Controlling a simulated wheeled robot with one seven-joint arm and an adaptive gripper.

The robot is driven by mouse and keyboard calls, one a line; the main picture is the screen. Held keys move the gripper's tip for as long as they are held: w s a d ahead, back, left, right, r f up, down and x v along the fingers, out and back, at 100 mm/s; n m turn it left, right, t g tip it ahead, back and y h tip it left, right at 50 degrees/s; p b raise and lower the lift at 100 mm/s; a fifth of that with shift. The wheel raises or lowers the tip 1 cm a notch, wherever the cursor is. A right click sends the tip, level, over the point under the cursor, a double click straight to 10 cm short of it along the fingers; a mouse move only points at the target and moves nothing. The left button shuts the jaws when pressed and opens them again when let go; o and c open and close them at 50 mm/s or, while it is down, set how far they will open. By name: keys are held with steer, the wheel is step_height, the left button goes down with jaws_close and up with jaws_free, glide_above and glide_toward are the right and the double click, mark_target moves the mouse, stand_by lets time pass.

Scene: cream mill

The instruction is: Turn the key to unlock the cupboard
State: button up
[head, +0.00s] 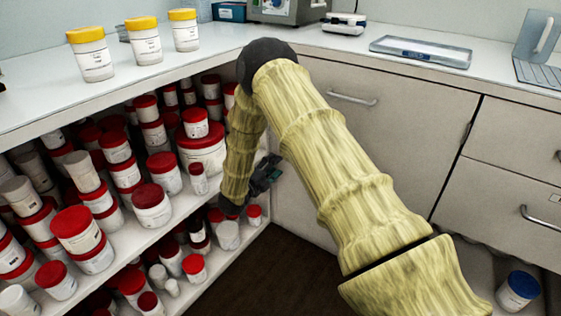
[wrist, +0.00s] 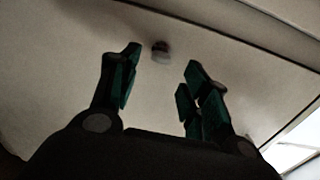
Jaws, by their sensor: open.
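The pale cupboard front (head: 425,130) stands below the counter, partly hidden behind my arm. In the wrist view, a pale panel (wrist: 60,60) fills most of the picture. A small, blurred, roundish fitting (wrist: 161,51) sticks out from it, dark above and lighter below. It looks like the key in its lock, but its shape and turn are too dim to tell. My gripper (head: 268,173) is low beside the cupboard front in the head view. In the wrist view, my gripper (wrist: 158,80) is open and empty, with the fitting beyond its fingertips, roughly midway between them. In the head view the key is hidden.
Open shelves (head: 195,215) on the left are crowded with red-lidded jars, close to my arm. Three yellow-lidded jars (head: 145,42) stand on the counter above. A metal handle (head: 350,97) sticks out from the cupboard front. A blue-lidded jar (head: 518,290) stands low at right.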

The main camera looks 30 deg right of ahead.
steer(key=shift+v, duration=2.5)
steer(key=shift+f, duration=0.1)
steer(key=s+a+f+n+y, duration=0.6)
steer(key=s+f+n, duration=0.3)
steer(key=f+n, duration=0.15)
steer(key=s+a+f+n+y, duration=0.55)
steer(key=s+f+n, duration=0.4)
steer(key=f, duration=0.25)
steer(key=s+a+f+n+g+y, duration=0.15)
steer(key=s+n, duration=0.25)
steer(key=s, duration=0.6)
steer(key=s+a+f+n+g+y, duration=0.1)
steer(key=s+a+n+g+y, duration=0.15)
steer(key=s, duration=0.65)
steer(key=s+a+f+n+g+y, duration=0.1)
steer(key=s+a+n+g, duration=0.25)
steer(key=s, duration=0.65)
step_height(320, 180, up, 35)
steer(key=s+n+p, duration=0.1)
steer(key=p, duration=3.3)
steer(key=shift+d+p, duration=0.3)
steer(key=shift+d, duration=0.05)
